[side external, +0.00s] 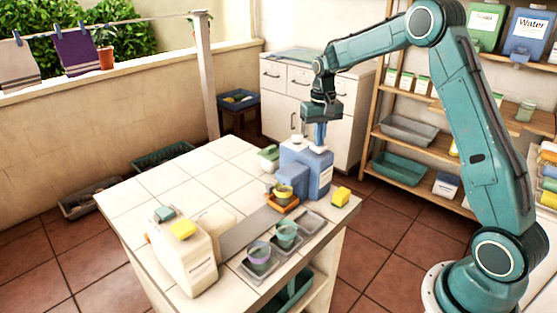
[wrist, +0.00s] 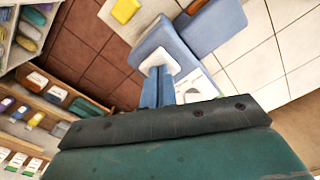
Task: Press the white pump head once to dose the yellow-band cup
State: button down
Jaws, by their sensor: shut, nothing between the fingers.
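A blue dispenser (side external: 320,180) stands on the tiled table and also shows in the wrist view (wrist: 215,22). A white pump head (side external: 318,150) is on its right part, and it shows in the wrist view (wrist: 158,57). Another white piece (side external: 297,140) sits on top to the left. The yellow-band cup (side external: 284,191) stands on an orange tray in front of the dispenser. My gripper (side external: 319,142) points down with its blue fingers shut and empty, the tips (wrist: 159,74) right at the white pump head. I cannot tell whether they touch it.
A purple cup (side external: 259,252) and a teal-banded cup (side external: 286,233) stand on grey trays near the front edge. The table's back left is clear.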

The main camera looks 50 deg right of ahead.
jog(key=shift+f, duration=0.35)
jog(key=shift+r, duration=1.45)
jog(key=shift+r, duration=0.15)
jog(key=shift+r, duration=2.85)
